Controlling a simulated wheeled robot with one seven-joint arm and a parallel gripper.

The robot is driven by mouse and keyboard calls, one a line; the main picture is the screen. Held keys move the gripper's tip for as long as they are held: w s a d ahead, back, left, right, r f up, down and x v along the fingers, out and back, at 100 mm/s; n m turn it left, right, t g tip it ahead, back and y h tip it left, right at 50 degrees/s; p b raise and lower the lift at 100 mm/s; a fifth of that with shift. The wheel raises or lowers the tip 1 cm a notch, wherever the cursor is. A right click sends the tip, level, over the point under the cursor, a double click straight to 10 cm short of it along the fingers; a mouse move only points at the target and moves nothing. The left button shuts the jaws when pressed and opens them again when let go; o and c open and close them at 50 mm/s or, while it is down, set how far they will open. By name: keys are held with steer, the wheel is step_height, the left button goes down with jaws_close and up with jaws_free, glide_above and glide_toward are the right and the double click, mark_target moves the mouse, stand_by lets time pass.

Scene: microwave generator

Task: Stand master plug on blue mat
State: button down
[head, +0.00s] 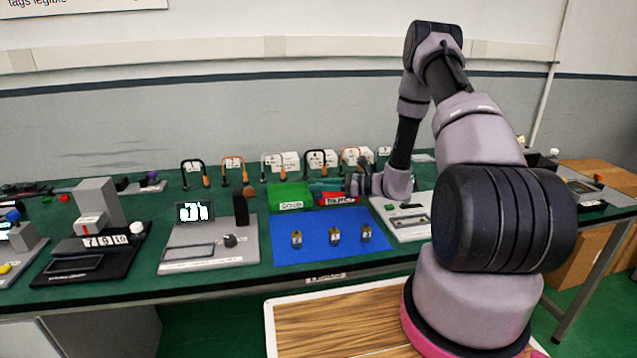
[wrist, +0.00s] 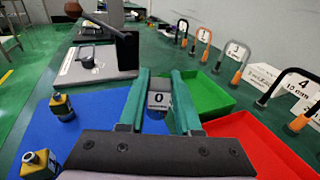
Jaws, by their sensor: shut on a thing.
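In the head view my gripper (head: 326,187) hangs near the back edge of the blue mat (head: 287,223), by the red and green trays. The held plug cannot be made out there. The blue mat (wrist: 88,130) also shows in the wrist view, left of and under my fingers. Whether the plug touches the mat I cannot tell.
Three small brass plugs, left (head: 296,239), middle (head: 335,235) and right (head: 366,232), stand on the mat's front half. A green tray (head: 289,196) and a red tray (wrist: 262,148) sit behind the mat. Grey devices flank it, one at left (head: 205,262). Hooked cables (head: 230,172) stand behind.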

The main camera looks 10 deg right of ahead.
steer(key=shift+d+f, duration=0.1)
steer(key=shift+f, duration=2.8)
steer(key=shift+f, duration=0.25)
steer(key=shift+f, duration=0.25)
